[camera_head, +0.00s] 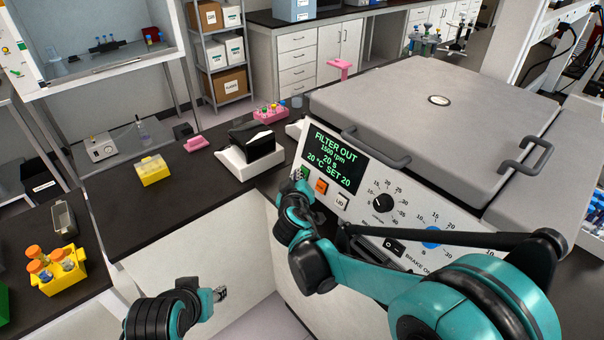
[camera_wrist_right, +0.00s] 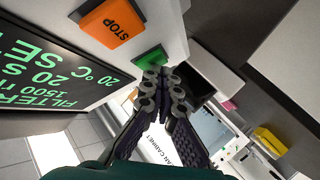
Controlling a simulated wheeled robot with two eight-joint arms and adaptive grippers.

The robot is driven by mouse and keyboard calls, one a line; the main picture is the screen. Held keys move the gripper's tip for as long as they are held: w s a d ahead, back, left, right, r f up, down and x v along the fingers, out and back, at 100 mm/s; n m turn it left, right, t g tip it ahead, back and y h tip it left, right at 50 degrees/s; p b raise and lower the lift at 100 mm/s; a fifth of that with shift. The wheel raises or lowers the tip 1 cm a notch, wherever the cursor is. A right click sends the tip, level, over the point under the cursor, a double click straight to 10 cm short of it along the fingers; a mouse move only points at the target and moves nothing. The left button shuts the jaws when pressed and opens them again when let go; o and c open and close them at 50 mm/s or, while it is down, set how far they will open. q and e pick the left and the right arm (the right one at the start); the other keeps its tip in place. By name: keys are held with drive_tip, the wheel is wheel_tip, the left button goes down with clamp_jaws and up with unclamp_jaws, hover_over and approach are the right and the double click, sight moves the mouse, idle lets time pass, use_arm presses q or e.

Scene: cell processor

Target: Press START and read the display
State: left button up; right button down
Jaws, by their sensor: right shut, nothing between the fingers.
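The centrifuge's display (camera_head: 334,162) reads "FILTER OUT", "1500 rpm", "20 s", "20 °C SET 20" in green on black. The green button (camera_wrist_right: 150,58) sits beside the orange STOP button (camera_wrist_right: 110,23) in the right wrist view; in the head view the orange button (camera_head: 321,187) also shows. No label is readable on the green button. My right gripper (camera_wrist_right: 157,76) is shut and empty, its tips at the green button's edge; I cannot tell whether they touch. It also shows in the head view (camera_head: 300,180). My left gripper (camera_head: 220,293) is low in front, its jaws too small to read.
The centrifuge's grey lid (camera_head: 440,110) is down, with two handles. Knobs (camera_head: 383,203) and a LID button (camera_head: 341,201) share the panel. Left on the dark bench are a black-and-white device (camera_head: 250,150), a yellow rack (camera_head: 152,170) and a yellow tube rack (camera_head: 62,278).

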drive_tip(key=shift+s+a+r, duration=0.25)
drive_tip(key=shift+s+a, duration=0.2)
drive_tip(key=shift+a, duration=0.1)
drive_tip(key=s+a, duration=0.1)
drive_tip(key=a+r+p, duration=0.1)
drive_tip(key=s+a, duration=0.1)
drive_tip(key=a, duration=0.1)
drive_tip(key=shift+s+r+p, duration=0.3)
drive_tip(key=shift+s, duration=0.05)
idle(1.4)
